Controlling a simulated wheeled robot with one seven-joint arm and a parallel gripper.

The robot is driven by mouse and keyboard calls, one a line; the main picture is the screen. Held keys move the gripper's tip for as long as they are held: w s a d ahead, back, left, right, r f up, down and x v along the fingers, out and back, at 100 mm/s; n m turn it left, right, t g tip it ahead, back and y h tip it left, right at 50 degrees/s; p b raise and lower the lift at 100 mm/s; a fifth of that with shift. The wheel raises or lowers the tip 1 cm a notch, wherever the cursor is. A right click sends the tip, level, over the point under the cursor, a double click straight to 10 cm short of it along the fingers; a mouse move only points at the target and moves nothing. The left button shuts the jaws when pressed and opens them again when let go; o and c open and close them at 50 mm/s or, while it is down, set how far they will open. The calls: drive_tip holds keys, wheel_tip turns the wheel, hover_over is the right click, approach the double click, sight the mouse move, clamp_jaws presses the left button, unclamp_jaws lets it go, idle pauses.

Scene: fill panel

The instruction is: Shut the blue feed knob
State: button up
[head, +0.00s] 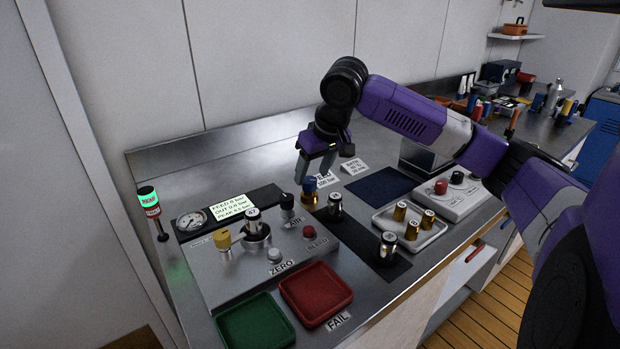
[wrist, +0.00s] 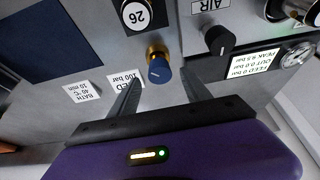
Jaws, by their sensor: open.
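The blue feed knob (head: 309,184) sits on a brass valve body at the back of the bench, right of the black AIR knob (head: 287,202). In the wrist view the blue knob (wrist: 159,71) has a white pointer mark on its face and lies just beyond my fingertips, between their lines. My gripper (head: 315,166) is above the knob, pointing down. In the wrist view my gripper (wrist: 160,88) has its two fingers spread apart with nothing between them. I cannot tell from the mark whether the valve is open or shut.
The panel's display (head: 232,206) reads FEED 0 bar, and a gauge (head: 191,220) is beside it. A cylinder marked 26 (wrist: 136,14) stands near the knob. Red (head: 316,293) and green (head: 256,322) trays are in front. A white tray (head: 437,228) holds several brass-and-black parts.

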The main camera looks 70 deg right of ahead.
drive_tip(key=shift+x, duration=1.3)
clamp_jaws()
drive_tip(key=shift+n, duration=0.3)
